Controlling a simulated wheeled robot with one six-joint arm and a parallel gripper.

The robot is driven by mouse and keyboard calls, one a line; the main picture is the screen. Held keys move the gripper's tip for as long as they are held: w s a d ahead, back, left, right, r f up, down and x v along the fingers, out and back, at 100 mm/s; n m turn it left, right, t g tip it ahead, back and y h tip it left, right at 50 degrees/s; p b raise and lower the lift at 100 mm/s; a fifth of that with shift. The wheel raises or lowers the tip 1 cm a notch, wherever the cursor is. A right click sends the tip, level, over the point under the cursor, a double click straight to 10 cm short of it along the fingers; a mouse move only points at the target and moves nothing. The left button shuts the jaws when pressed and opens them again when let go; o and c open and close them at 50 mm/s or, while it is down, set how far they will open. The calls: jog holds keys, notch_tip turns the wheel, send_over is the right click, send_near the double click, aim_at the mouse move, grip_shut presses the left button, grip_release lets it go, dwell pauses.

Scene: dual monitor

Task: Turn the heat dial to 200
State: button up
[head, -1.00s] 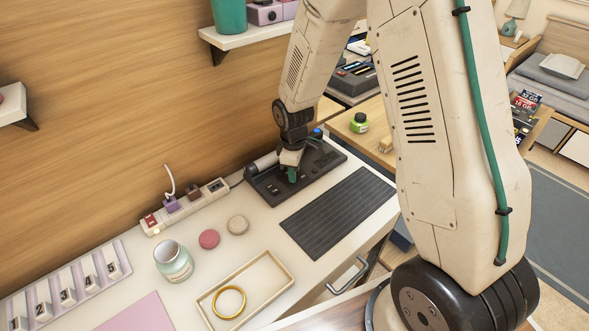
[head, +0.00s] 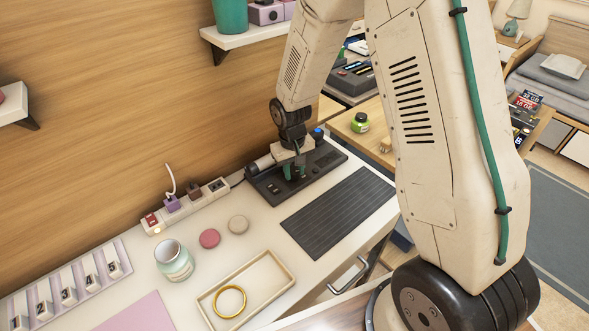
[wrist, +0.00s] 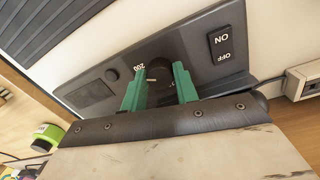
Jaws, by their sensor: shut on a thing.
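The heat dial (wrist: 158,77) is a round black knob on a dark panel (wrist: 108,62), between the two green fingers of my gripper (wrist: 159,71) in the wrist view. My gripper is shut on the dial. A white "200" label (wrist: 139,71) stands beside the left finger. A light pointer mark (wrist: 151,79) on the dial faces left, close to that label; the left finger makes its exact alignment hard to tell. In the head view my gripper (head: 294,171) is down on the dark unit (head: 272,188), and the dial is hidden there.
An ON/OFF switch (wrist: 222,41) is on the same panel. A dark ridged mat (head: 338,213) lies in front of the unit. A power strip (head: 187,207) is to its left. A tray (head: 284,268) and a jar (head: 174,262) stand nearer.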

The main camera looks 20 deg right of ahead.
aim_at(293, 172)
jog(key=shift+w+m, duration=0.1)
jog(key=shift+m, duration=0.6)
jog(key=o, duration=1)
jog(key=shift+c, duration=0.2)
notch_tip(293, 172, up, 8)
jog(key=shift+a+f, duration=0.1)
jog(key=shift+a, duration=0.05)
jog(key=s+d+r, duration=0.2)
jog(key=s+r, duration=0.9)
jog(key=s, duration=0.4)
jog(key=s+d+r+t, duration=0.1)
jog(key=s+r, duration=1)
jog(key=s, duration=0.4)
jog(key=shift+d+r+y, duration=0.15)
jog(key=shift+d+y, duration=0.15)
jog(key=shift+d, duration=0.05)
